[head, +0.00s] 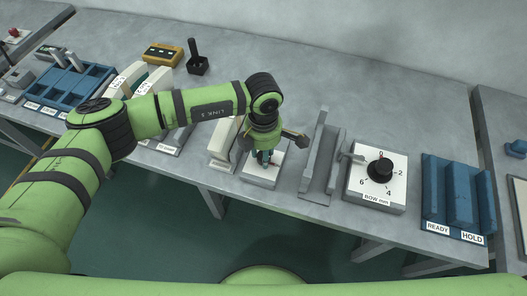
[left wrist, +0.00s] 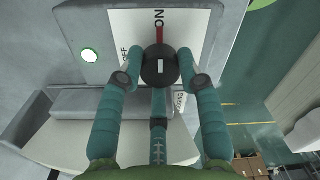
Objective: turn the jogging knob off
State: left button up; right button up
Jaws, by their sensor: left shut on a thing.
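The jogging knob (left wrist: 158,68) is a round black knob with a white mark, on a white plate (left wrist: 130,22) lettered ON and OFF. A red line runs from the knob toward ON in the left wrist view, and the knob's white mark lies along it. My left gripper (left wrist: 160,72) is shut on the knob, with teal fingers on both sides. In the head view my left gripper (head: 264,158) reaches down over the small white panel (head: 275,171), and the knob is mostly hidden there. My right gripper is in neither view.
A lit round green lamp (left wrist: 90,55) is beside the plate. Right of the panel stand a grey bracket (head: 324,160), a numbered BOW mm dial (head: 380,170) and a blue READY/HOLD rack (head: 455,195). A black joystick (head: 196,60) and yellow box (head: 163,54) stand behind.

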pick_arm(q)
jog(key=shift+a+f+n, duration=0.1)
jog(key=shift+n, duration=0.2)
jog(key=shift+f+n+b, duration=0.2)
jog(key=shift+n+b, duration=0.9)
jog(key=shift+b, duration=0.15)
jog(key=n+b, duration=0.4)
jog(key=n, duration=0.1)
jog(key=n+b, duration=0.3)
jog(key=n, duration=0.2)
jog(key=shift+s+n+b, duration=0.15)
jog(key=shift+n+b, duration=0.2)
jog(key=shift+n, duration=0.05)
jog(key=shift+r+n+b, duration=0.1)
jog(key=shift+n+b, duration=1.05)
jog(key=shift+n, duration=0.85)
jog(key=shift+s, duration=0.1)
jog(key=o, duration=1.1)
jog(key=shift+o, duration=0.2)
jog(key=shift+r, duration=0.1)
